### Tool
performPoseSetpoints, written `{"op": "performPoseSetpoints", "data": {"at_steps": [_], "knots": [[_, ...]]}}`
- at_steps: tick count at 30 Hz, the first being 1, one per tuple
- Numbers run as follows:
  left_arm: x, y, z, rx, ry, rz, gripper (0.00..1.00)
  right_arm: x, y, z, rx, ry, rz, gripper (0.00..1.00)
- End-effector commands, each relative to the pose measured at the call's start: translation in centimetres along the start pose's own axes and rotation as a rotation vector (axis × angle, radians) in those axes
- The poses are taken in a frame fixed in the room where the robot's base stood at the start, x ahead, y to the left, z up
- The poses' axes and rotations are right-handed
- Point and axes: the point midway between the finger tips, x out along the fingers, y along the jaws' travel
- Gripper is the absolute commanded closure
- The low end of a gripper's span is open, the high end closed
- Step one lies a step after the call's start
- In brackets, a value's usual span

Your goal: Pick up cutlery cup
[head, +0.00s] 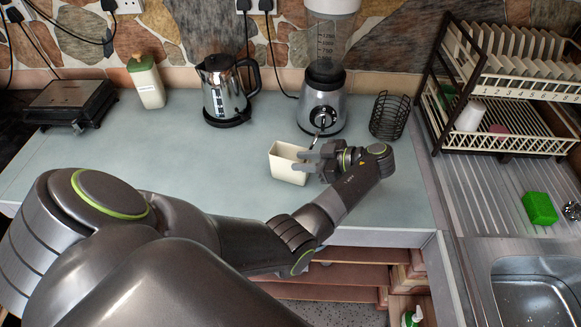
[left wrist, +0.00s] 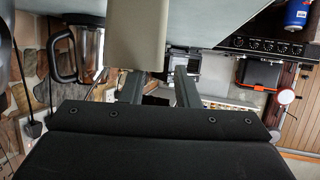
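The cutlery cup, a cream, open-topped rectangular cup (head: 287,163), stands upright on the grey-green worktop near its front edge. It shows large and close at the top of the left wrist view (left wrist: 138,35). My left gripper (head: 309,161) reaches the cup's right side, its fingertips at the rim. In the left wrist view its two fingers (left wrist: 158,90) are apart with a gap between them, and the cup lies ahead of the left-hand finger. Whether a finger touches the cup or is inside it, I cannot tell. My right gripper is not in view.
A blender (head: 322,108) stands behind the cup, with a black wire holder (head: 390,116) to its right. A kettle (head: 224,90), a cream bottle (head: 147,82) and a black grill (head: 70,101) stand left. A dish rack (head: 505,140) and sink (head: 532,295) are right.

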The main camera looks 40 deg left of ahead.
Motion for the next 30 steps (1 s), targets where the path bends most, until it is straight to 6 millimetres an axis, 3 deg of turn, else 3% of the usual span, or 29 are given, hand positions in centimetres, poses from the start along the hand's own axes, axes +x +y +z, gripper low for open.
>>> {"op": "performPoseSetpoints", "data": {"at_steps": [6,12,21,28,30], "knots": [[2.6,-0.1,0.4,-0.003,0.001,-0.001,0.72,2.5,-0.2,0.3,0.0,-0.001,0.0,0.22],[4.6,-0.1,0.1,-0.002,0.001,0.0,0.72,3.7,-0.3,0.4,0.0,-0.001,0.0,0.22],[4.9,-0.1,-0.2,0.0,0.0,0.0,0.72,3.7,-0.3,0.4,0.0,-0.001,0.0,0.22],[4.9,-0.1,-0.1,0.0,0.0,0.0,0.99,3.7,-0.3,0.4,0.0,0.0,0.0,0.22],[4.9,-0.1,-0.1,0.0,0.0,0.0,1.0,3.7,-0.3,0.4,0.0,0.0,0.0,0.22]]}}
